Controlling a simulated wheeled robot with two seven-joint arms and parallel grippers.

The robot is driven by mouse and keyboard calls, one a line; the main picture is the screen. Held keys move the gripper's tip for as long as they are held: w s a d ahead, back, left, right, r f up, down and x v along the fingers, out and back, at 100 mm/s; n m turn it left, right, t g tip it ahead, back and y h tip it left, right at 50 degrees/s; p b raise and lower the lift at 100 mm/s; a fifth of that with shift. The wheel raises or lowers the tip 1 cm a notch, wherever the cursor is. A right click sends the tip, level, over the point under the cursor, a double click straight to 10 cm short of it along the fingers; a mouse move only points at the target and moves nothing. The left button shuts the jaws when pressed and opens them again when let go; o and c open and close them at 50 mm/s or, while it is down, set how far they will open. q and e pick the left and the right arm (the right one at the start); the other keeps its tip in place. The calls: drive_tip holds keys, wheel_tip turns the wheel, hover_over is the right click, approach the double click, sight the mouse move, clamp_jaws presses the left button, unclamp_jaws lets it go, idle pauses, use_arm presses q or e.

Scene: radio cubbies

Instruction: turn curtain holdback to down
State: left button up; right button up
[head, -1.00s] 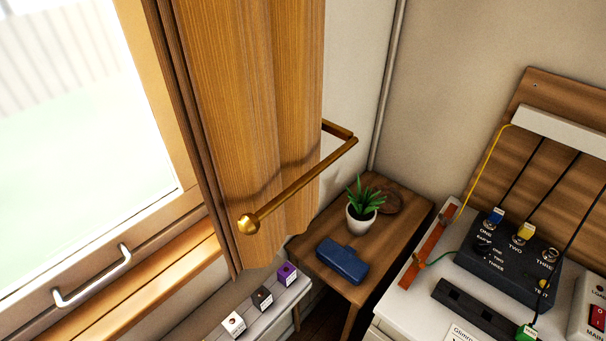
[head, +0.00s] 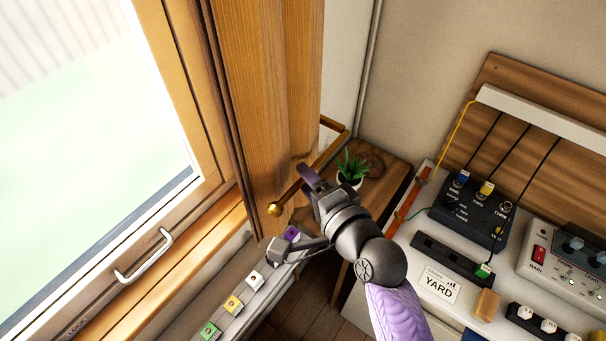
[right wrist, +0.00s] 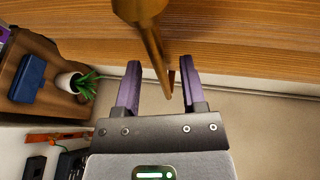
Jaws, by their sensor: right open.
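The curtain holdback is a brass bar with a ball end (head: 275,209). It crosses in front of the wood-patterned curtain (head: 270,90) and runs back to its bracket (head: 333,123) at the wall. My right gripper (head: 311,178) is at the bar in the head view and hides part of its middle. In the right wrist view the gripper (right wrist: 159,80) is open, with purple fingers on either side of the bar's line. The brass bar (right wrist: 157,50) comes down from the top between them. I cannot tell whether a finger touches it. My left gripper is not in view.
A potted plant (head: 351,168) stands on the small wooden table (head: 392,182) just behind my gripper. The window (head: 80,120) with its handle (head: 146,256) is at left. A shelf with several coloured blocks (head: 233,304) lies below. A control desk (head: 440,287) fills the right.

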drive_tip(key=shift+x, duration=0.8)
clamp_jaws()
idle(0.9)
